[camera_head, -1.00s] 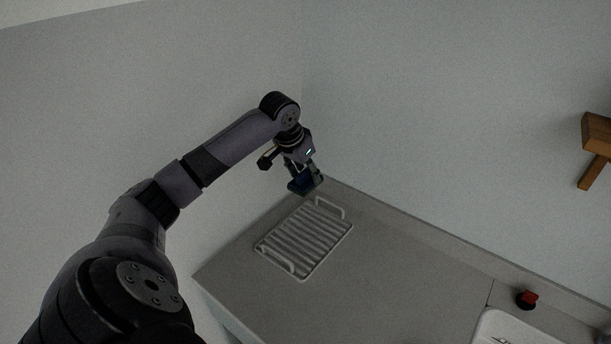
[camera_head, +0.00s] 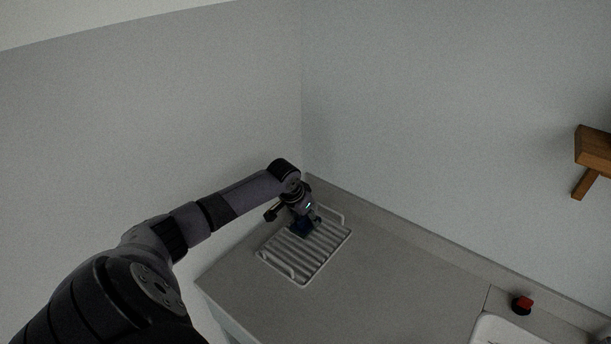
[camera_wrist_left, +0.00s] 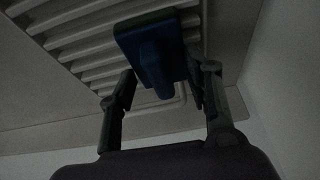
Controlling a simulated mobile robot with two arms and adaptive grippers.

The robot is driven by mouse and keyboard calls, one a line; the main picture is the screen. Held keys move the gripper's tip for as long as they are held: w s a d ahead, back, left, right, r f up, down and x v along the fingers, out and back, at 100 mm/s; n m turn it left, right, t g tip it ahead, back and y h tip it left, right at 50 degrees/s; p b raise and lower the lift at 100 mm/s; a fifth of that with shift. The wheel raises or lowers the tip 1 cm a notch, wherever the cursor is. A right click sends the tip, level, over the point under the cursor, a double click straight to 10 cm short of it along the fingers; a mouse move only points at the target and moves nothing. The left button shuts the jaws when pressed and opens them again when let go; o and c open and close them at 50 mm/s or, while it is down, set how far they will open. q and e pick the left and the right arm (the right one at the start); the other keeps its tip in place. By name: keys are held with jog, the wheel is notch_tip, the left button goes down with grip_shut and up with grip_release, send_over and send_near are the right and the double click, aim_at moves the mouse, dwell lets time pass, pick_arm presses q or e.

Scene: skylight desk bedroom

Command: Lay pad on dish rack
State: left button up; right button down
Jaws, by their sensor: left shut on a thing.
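The white dish rack (camera_head: 296,262) lies on the grey counter at the back left corner, with slats and a raised wire handle at each end. My left gripper (camera_head: 306,229) is over the rack's far end, pointing down, and shut on the dark blue pad (camera_head: 301,232). In the left wrist view the pad (camera_wrist_left: 131,34) shows as a flat blue block with a raised grip, between the fingers (camera_wrist_left: 165,88), above the rack's slats (camera_wrist_left: 68,32). I cannot tell whether the pad touches the slats. My right gripper is not in view.
The grey counter (camera_head: 390,270) is clear right of the rack. A small red and black object (camera_head: 521,305) stands near its back edge, beside a white sink (camera_head: 505,331). Walls close in behind and left. A brown wooden piece (camera_head: 593,150) is on the right wall.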

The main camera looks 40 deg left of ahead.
pick_arm(q)
jog(key=o, duration=1.3)
jog(key=shift+c, duration=0.2)
jog(key=shift+o, duration=0.7)
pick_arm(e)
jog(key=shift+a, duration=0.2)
pick_arm(q)
jog(key=shift+r, duration=0.1)
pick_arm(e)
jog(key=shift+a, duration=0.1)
pick_arm(q)
jog(key=b+v, duration=0.1)
jog(key=v, duration=1.1)
jog(key=shift+b, duration=0.3)
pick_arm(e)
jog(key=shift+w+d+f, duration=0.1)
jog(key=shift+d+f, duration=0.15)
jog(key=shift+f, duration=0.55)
